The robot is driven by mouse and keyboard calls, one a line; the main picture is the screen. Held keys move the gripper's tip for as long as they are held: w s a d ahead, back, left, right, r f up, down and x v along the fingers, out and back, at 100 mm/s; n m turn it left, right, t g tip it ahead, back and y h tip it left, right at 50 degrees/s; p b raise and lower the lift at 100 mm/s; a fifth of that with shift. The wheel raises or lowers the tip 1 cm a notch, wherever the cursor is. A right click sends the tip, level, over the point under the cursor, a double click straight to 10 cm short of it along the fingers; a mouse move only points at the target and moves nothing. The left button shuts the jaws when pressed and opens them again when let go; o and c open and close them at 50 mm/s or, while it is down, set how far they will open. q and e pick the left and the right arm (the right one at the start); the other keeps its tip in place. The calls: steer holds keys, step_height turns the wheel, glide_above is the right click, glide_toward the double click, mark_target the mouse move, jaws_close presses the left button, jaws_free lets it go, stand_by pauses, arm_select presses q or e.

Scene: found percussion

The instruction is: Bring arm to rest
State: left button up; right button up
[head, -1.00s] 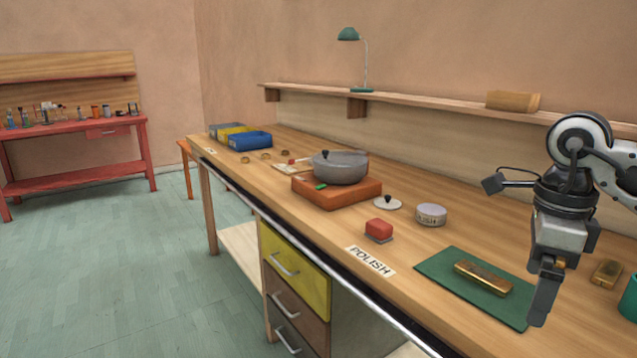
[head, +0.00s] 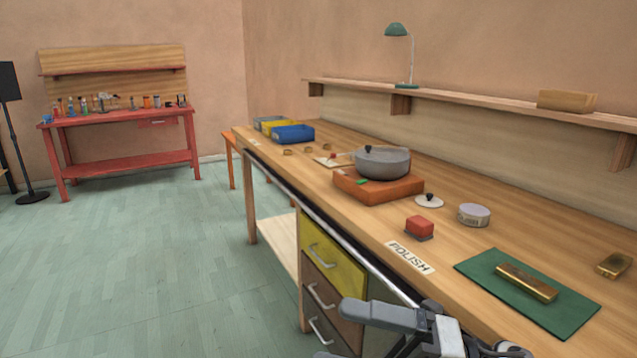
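My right gripper (head: 335,333) is at the bottom edge, low in front of the bench and drawers, its fingers pointing left. Its fingers look apart with nothing between them; the lower one is partly cut off by the frame. The rest of this arm is mostly out of view at the bottom right. My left gripper is not in view.
The wooden bench (head: 450,255) has a front rail close to my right gripper. On it are a green mat (head: 572,312) with a brass bar (head: 526,282), a red block (head: 419,226), a round tin (head: 474,214) and a grey pot (head: 384,164).

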steer(key=w+d+f+m+t+h, duration=0.25)
steer(key=f+m+t+h, duration=0.25)
steer(key=m+t, duration=0.5)
steer(key=w+d+f+m+t+h, duration=0.1)
steer(key=d+f+m+t+h, duration=0.4)
steer(key=m, duration=1)
steer(key=s+d+f+m+g+h, duration=0.1)
steer(key=s+f+m+g+h, duration=0.2)
steer(key=f, duration=0.6)
steer(key=s+d+f+m+g+h, duration=0.1)
steer(key=s+f+m+g+h, duration=0.2)
steer(key=s+f+m, duration=0.4)
step_height(320, 180, down, 2)
steer(key=shift+s+d+m+h, duration=0.4)
steer(key=shift+s+h, duration=0.1)
steer(key=shift+h, duration=0.3)
